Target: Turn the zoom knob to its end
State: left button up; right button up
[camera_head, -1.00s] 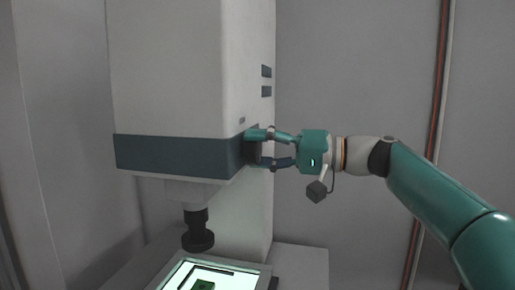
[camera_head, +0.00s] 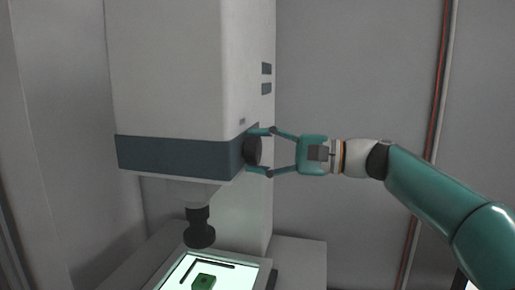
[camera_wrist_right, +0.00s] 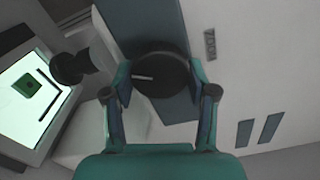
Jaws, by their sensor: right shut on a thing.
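The zoom knob (camera_head: 253,151) is a dark round disc on the right side of the machine's dark band. In the right wrist view the knob (camera_wrist_right: 165,80) faces me, with a white mark line pointing left in the picture. My right gripper (camera_head: 262,151) reaches it from the right. It is shut on the knob, one finger above and one below in the head view; in the wrist view its fingers (camera_wrist_right: 160,76) lie on either side of it. A "ZOOM" label (camera_wrist_right: 210,44) is beside the knob. My left gripper is not in view.
The tall white machine (camera_head: 170,65) has a dark lens (camera_head: 199,226) pointing down over a lit stage (camera_head: 224,276) with a small green part (camera_head: 204,282). Two dark slots (camera_head: 266,77) are on its side. Open space lies right of the machine, before the grey wall.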

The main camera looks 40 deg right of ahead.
jog(key=shift+f+m, duration=0.3)
jog(key=shift+f, duration=0.05)
jog(key=o, duration=1.2)
jog(key=shift+d, duration=0.2)
jog(key=shift+c, duration=0.2)
jog(key=shift+r, duration=0.1)
jog(key=shift+a, duration=0.1)
jog(key=shift+r, duration=0.1)
jog(key=v, duration=1.2)
jog(key=shift+w, duration=0.1)
